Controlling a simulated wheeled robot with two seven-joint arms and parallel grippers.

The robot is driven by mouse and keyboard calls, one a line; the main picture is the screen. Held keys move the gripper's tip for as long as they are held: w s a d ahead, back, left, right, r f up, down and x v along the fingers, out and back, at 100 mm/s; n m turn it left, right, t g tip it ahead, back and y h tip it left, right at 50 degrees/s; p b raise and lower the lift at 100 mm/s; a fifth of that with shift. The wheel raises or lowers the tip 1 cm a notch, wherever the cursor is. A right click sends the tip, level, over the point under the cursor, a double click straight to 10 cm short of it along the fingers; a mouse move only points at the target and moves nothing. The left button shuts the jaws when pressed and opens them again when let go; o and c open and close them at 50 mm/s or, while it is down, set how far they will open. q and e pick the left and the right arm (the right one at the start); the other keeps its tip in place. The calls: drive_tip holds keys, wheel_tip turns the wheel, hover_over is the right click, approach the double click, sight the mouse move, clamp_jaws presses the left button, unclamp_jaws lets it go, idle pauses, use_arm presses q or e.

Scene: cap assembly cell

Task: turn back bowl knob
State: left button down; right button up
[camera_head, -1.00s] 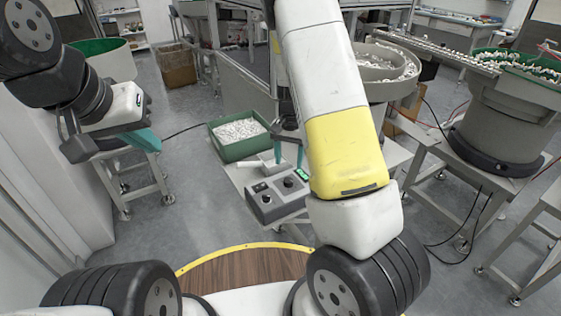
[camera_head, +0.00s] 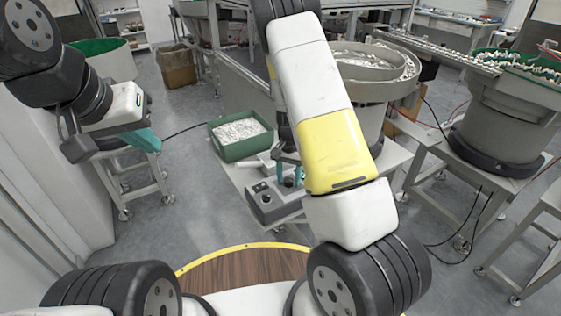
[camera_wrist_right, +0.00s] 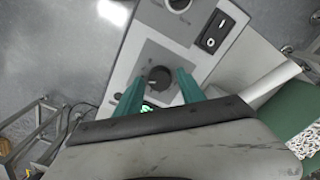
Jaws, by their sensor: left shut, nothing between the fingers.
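The grey control box (camera_head: 268,205) stands on the bench in front of me. In the right wrist view, a black knob (camera_wrist_right: 159,77) on its panel lies just ahead of my right gripper's teal fingertips, in line with the gap between them. A second black knob (camera_wrist_right: 178,4) is at the top edge. My right gripper (camera_wrist_right: 159,80) is open and empty; whether it touches the knob I cannot tell. In the head view my right gripper (camera_head: 289,177) is low over the box's right part and hides the knob there. My left gripper (camera_head: 148,142) is shut and empty, far left.
A black rocker switch (camera_wrist_right: 215,32) sits on the panel beside the knobs. A green bin (camera_head: 240,149) of white parts stands behind the box. A round feeder bowl (camera_head: 395,84) is at right of my right arm.

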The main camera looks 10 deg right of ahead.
clamp_jaws()
drive_tip(key=shift+n, duration=2.9)
drive_tip(key=shift+o, duration=1.5)
unclamp_jaws()
